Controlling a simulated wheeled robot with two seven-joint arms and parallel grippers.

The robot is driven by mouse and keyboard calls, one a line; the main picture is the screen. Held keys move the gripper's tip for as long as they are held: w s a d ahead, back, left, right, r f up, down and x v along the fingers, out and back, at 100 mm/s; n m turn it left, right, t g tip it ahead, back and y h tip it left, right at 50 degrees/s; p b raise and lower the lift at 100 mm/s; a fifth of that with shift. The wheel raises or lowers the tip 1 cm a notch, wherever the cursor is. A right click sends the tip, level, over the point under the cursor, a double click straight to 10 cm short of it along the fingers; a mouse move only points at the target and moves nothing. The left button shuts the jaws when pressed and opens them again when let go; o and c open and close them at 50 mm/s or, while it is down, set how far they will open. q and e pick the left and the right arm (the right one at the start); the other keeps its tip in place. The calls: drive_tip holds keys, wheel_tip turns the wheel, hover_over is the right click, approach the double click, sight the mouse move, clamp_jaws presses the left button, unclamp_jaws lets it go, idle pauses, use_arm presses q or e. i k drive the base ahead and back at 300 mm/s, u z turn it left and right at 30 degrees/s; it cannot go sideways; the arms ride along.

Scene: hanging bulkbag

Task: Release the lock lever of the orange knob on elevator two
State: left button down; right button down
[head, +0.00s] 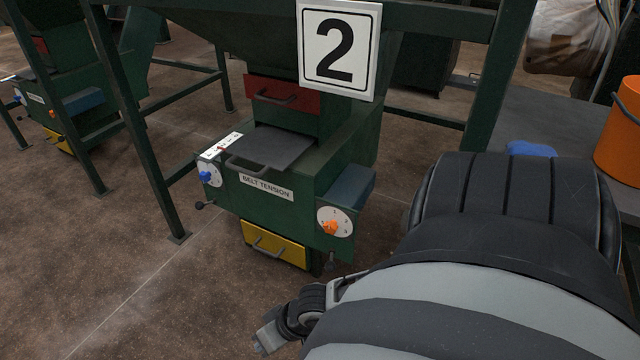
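Elevator two is the green machine under the white sign (339,50) with a black 2. Its orange knob (330,227) sits on a white numbered dial at the front right. A small dark lever (331,261) hangs just below that dial, close to my arm; it looks like the lock lever. My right arm comes in from the right and fills the lower right. My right gripper (268,338) is low in the picture, below and left of the lever and apart from it. Its finger opening is not clear. My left gripper is out of view.
A blue knob (206,177) with its own lever (205,205) is on the machine's left. A red drawer (283,95), a grey plate (270,147) and a yellow drawer (274,245) are on its front. Green frame legs stand around it. An orange bucket (620,135) is at right.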

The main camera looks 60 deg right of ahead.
sight(330, 265)
drive_tip(key=z, duration=0.85)
drive_tip(key=i, duration=1)
drive_tip(key=z, duration=1.05)
